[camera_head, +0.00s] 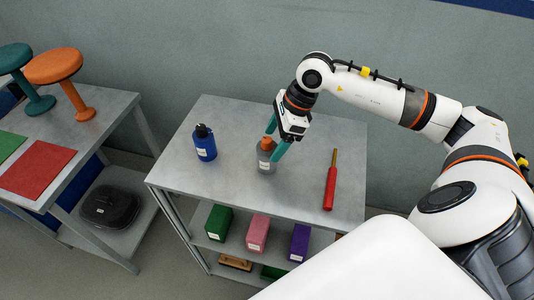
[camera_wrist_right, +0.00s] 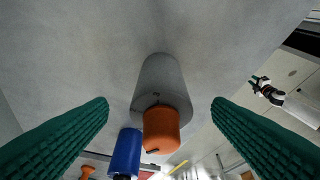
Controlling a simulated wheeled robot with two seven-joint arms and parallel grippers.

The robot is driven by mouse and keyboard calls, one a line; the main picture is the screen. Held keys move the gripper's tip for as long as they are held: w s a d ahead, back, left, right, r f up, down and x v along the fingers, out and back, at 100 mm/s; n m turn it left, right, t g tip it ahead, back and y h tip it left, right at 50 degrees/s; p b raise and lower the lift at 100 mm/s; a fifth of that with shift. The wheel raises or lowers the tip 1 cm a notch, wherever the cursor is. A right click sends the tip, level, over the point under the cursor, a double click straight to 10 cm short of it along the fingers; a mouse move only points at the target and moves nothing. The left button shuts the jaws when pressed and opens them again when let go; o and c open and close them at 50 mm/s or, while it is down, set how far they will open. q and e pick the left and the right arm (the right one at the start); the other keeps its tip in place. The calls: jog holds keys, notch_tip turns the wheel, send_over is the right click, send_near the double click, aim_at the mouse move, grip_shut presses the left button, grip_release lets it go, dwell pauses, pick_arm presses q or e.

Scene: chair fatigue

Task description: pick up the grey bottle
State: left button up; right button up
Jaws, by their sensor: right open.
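The grey bottle (camera_head: 266,161) with an orange cap stands on the grey metal table (camera_head: 213,115) in the head view. My right gripper (camera_head: 276,140) is open, with a green finger on either side of the bottle near its cap. In the right wrist view the grey bottle (camera_wrist_right: 160,85) lies between the two spread fingers (camera_wrist_right: 160,122), with a gap on both sides. I cannot tell that either finger touches it.
A blue bottle (camera_head: 204,143) stands left of the grey one. A red tool (camera_head: 331,182) lies to the right. Green (camera_head: 219,222), pink (camera_head: 257,233) and purple (camera_head: 299,242) boxes sit on the shelf below. Another table (camera_head: 78,170) with stools is at left.

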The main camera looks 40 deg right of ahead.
aim_at(264, 151)
jog(key=f, duration=0.1)
jog(key=a+f+p, duration=0.1)
jog(key=w+a+f+p, duration=0.1)
jog(key=shift+a+f, duration=0.25)
jog(key=shift+f, duration=0.1)
jog(key=shift+w+f, duration=0.1)
jog(key=shift+f, duration=0.25)
pick_arm(q)
jog(key=shift+w+d+r, duration=0.25)
jog(key=shift+w+r, duration=0.2)
jog(key=shift+r, duration=0.15)
jog(key=shift+w+d+r, duration=0.25)
jog(key=shift+w+r, duration=0.2)
jog(key=shift+r, duration=0.15)
pick_arm(e)
jog(key=shift+c, duration=0.3)
jog(key=c, duration=0.6)
pick_arm(q)
jog(key=shift+s+a, duration=0.1)
jog(key=shift+s, duration=0.15)
pick_arm(e)
jog(key=c, duration=0.7)
jog(key=shift+r, duration=0.1)
